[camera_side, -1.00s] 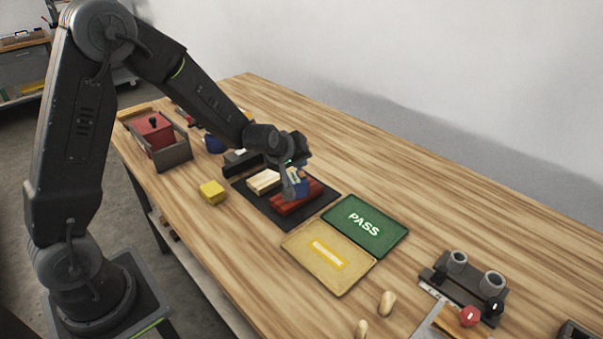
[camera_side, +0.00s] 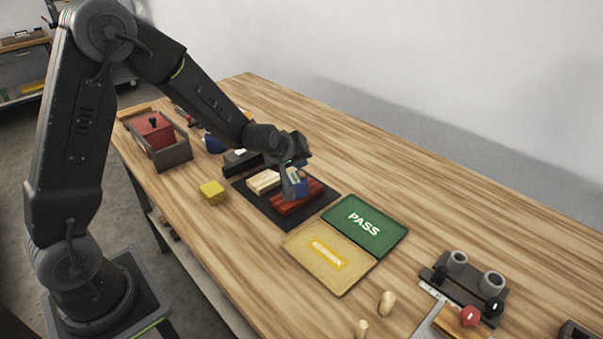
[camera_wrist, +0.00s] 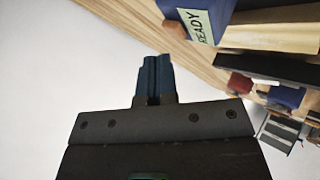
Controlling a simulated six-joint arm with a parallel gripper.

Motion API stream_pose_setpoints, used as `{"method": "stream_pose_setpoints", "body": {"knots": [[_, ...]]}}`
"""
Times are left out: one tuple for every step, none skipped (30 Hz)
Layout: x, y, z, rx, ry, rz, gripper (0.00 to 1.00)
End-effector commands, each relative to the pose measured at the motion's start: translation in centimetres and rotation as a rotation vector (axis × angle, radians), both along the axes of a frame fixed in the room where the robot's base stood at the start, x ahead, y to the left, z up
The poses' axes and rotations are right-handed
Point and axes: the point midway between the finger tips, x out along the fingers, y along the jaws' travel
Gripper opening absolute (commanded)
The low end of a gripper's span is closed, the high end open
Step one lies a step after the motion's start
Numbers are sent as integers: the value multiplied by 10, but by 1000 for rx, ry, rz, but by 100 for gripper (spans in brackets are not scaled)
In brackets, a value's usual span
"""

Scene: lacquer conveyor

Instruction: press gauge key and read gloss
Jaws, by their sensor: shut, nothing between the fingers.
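The blue gauge (camera_side: 301,188) stands on a red lacquered block (camera_side: 285,206) on the dark mat (camera_side: 268,212). In the wrist view the gauge (camera_wrist: 213,10) is cut off by the top edge. Its pale display (camera_wrist: 198,27) reads READY, and a brown round part, perhaps the key (camera_wrist: 174,29), sits beside it. My gripper (camera_wrist: 153,62) is shut and empty, with its fingertips close to the gauge. In the side view my gripper (camera_side: 291,174) is right at the gauge and partly hides it. I cannot tell whether the fingertips touch the key.
A pale wooden block (camera_side: 264,181) lies beside the red one. A green PASS tray (camera_side: 366,226) and a yellow tray (camera_side: 314,263) lie to the right. A yellow block (camera_side: 212,191) is at the left. A fixture with cups (camera_side: 470,280) stands at front right. The back right tabletop is clear.

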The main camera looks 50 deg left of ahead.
Motion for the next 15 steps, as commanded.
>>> {"method": "stream_pose_setpoints", "body": {"knots": [[0,0,0,0,0,0,0],[0,0,0,0,0,0,0],[0,0,0,0,0,0,0],[0,0,0,0,0,0,0],[0,0,0,0,0,0,0],[0,0,0,0,0,0,0],[0,0,0,0,0,0,0],[0,0,0,0,0,0,0],[0,0,0,0,0,0,0],[0,0,-1,0,0,0,0],[0,0,-2,0,0,0,0],[0,0,-3,1,1,0,0],[0,0,-4,1,1,0,0],[0,0,-5,2,1,-1,0],[0,0,-6,2,1,-1,0]]}}
